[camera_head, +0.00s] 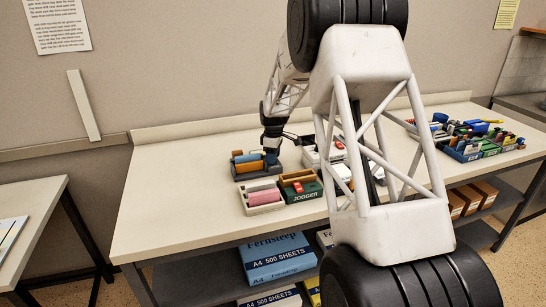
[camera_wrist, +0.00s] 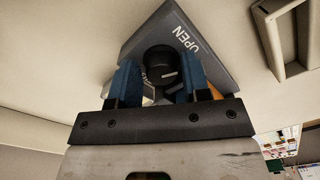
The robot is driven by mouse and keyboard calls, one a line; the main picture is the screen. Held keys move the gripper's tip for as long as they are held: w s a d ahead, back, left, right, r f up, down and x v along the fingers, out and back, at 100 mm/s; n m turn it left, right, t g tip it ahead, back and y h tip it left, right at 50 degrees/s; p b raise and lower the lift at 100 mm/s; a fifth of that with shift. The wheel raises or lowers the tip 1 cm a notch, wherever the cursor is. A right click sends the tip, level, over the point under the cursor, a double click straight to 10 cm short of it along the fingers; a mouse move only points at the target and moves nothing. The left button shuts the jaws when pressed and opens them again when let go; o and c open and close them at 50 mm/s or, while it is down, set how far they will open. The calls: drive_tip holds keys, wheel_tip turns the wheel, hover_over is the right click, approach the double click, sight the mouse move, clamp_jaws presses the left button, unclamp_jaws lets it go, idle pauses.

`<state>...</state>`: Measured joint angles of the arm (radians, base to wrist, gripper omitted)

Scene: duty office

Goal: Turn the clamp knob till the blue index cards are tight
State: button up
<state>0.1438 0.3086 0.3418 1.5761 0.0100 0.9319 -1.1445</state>
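The clamp knob (camera_wrist: 161,64) is black and round with a pale pointer mark. It sits on a grey clamp plate (camera_wrist: 150,32) printed "OPEN". My gripper (camera_wrist: 161,75) has one blue-padded finger on each side of the knob and looks closed on it, with no clear gap. In the head view, my gripper (camera_head: 271,150) reaches down to the right end of the grey clamp holder (camera_head: 256,175). A blue piece (camera_head: 247,157), likely the cards, lies in the holder beside an orange one. Whether the cards are tight cannot be seen.
A cream tray (camera_head: 263,210) with a pink block and a green "JOGGER" box (camera_head: 304,196) stand in front of the clamp. Bins of small items (camera_head: 468,150) fill the table's right end. The table's left part (camera_head: 165,200) is clear.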

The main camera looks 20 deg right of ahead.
drive_tip(key=shift+a+n, duration=0.1)
drive_tip(key=shift+n, duration=0.5)
drive_tip(key=shift+n, duration=1.6)
drive_tip(key=shift+r, duration=0.2)
wheel_tip(320, 180, up, 8)
drive_tip(key=shift+w+f, duration=0.1)
drive_tip(key=shift+f, duration=0.05)
drive_tip(key=shift+s+a+r+m+t, duration=0.2)
drive_tip(key=shift+s+a+r+m, duration=1.35)
drive_tip(key=shift+s, duration=2.15)
drive_tip(key=shift+s+a+r+m+t, duration=0.2)
drive_tip(key=shift+s+a+r+m, duration=0.35)
drive_tip(key=shift+s+r, duration=2.45)
drive_tip(key=shift+s+a+r+m+t, duration=0.2)
drive_tip(key=shift+s+a+r+m, duration=0.95)
drive_tip(key=shift+s, duration=3.2)
drive_tip(key=shift+r, duration=0.15)
